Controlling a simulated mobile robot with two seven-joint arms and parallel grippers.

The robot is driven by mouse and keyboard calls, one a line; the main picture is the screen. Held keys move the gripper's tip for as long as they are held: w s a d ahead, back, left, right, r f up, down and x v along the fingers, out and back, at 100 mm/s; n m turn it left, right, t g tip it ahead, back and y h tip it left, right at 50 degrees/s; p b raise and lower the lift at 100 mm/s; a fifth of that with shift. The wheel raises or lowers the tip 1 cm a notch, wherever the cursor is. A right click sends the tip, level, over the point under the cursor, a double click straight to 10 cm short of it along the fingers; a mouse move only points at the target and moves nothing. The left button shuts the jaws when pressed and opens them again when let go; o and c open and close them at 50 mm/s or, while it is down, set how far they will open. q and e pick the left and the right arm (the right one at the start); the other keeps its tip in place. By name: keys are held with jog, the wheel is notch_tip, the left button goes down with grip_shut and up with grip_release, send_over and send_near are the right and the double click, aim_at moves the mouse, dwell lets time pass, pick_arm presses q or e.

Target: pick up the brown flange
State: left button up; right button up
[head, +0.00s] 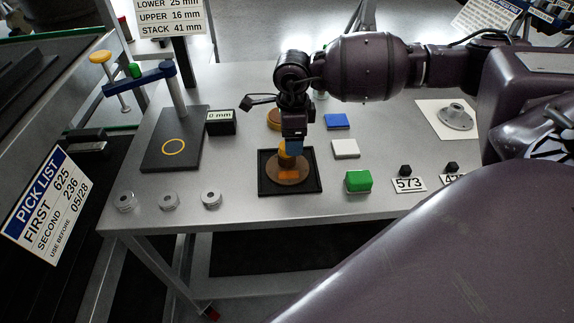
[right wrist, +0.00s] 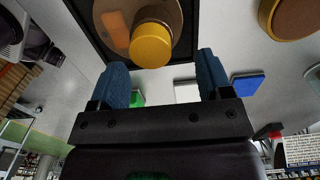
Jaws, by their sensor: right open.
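The brown flange (head: 303,172) is a flat brown disc with a yellow hub standing up from it and an orange patch on its face. It lies in a shallow black tray (head: 261,188) near the table's front edge. My right gripper (head: 292,150) points down over the tray, its blue fingers partly covering the hub in the head view. In the right wrist view my right gripper (right wrist: 163,70) is open and empty. The yellow hub (right wrist: 150,45) shows just beyond the fingertips, roughly between them. My left gripper is not in view.
Another brown round piece (head: 273,119) sits behind the tray. Blue (head: 337,121) and white (head: 345,148) blocks and a green block (head: 358,181) stand to the right. A black stand with a blue arm (head: 140,77) and several metal rings (head: 169,201) are left.

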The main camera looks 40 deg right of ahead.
aim_at(288, 164)
jog(key=shift+s+a+f, duration=0.1)
jog(key=shift+a+f, duration=0.1)
jog(key=shift+f, duration=0.3)
jog(key=f, duration=0.4)
jog(key=shift+a+f, duration=0.1)
jog(key=shift+a, duration=0.2)
jog(key=shift+c, duration=0.3)
jog(key=c, duration=1.2)
grip_shut()
